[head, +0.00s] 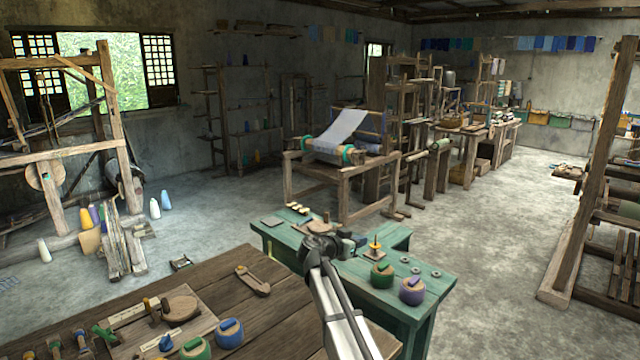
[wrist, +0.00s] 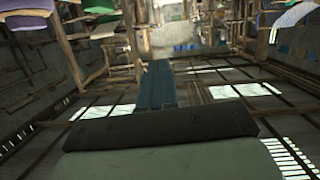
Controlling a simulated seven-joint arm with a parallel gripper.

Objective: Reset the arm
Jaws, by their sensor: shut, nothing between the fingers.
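My arm rises from the bottom of the head view, over the gap between the brown table and the green bench. My gripper (head: 349,243) is at its upper end, above the green bench (head: 436,284), and looks shut and empty. It is small there and its fingertips are hard to make out. In the wrist view my gripper (wrist: 155,82) shows as a narrow teal shape beyond a dark bar and a pale green block, with nothing held. The room behind it appears upside down, with roof beams and bright panels low in the picture.
The brown table (head: 287,315) holds a wooden board (head: 190,325) and small tools. A loom (head: 345,165) stands behind; open floor lies right.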

